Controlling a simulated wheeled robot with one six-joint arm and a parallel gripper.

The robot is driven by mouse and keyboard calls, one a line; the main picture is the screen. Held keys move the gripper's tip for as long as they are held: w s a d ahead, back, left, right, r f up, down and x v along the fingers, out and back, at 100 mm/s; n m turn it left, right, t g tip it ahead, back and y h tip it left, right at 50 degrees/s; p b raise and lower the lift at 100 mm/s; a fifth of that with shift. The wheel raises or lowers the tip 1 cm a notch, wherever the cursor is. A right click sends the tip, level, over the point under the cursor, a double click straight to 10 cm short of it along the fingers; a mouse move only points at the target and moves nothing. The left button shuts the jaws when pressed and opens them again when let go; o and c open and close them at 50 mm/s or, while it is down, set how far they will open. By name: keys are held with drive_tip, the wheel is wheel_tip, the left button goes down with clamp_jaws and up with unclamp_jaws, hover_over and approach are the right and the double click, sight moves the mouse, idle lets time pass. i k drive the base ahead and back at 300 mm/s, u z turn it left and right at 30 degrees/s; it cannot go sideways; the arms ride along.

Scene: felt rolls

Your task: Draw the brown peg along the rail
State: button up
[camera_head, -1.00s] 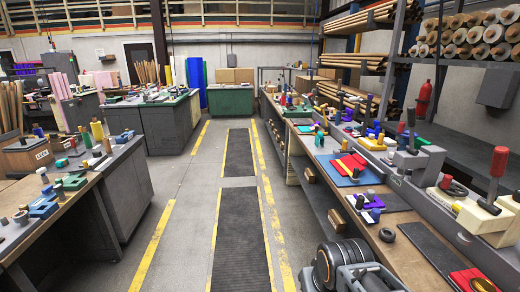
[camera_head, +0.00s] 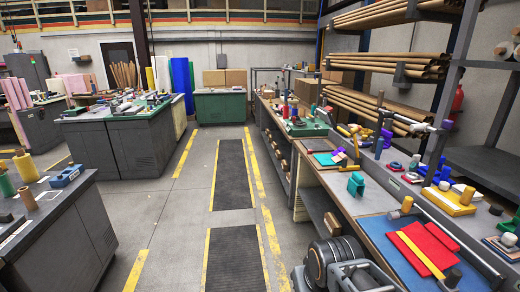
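A tan-brown peg (camera_head: 402,208) stands tilted, or lies, on the right bench behind the red and yellow felt. Another brown peg (camera_head: 28,198) stands on the near left bench. I cannot tell which is the task's peg. A grey rail-like strip (camera_head: 418,197) runs lengthwise along the right bench; I cannot make out a slot in it or a peg seated in it. Dark rounded joints and grey links of my own arm show at the bottom, beside the right bench. My gripper's fingertips cannot be made out there.
A blue mat (camera_head: 383,229) with red felt (camera_head: 432,249) lies on the near right bench. Pegs and small blocks crowd that bench, below racks of brown rolls (camera_head: 385,68). The aisle (camera_head: 195,225) between the benches is clear, with dark floor mats (camera_head: 232,255).

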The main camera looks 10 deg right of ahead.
sight(381, 93)
drive_tip(key=i, duration=7.95)
drive_tip(key=z, duration=5)
drive_tip(key=i, duration=0.45)
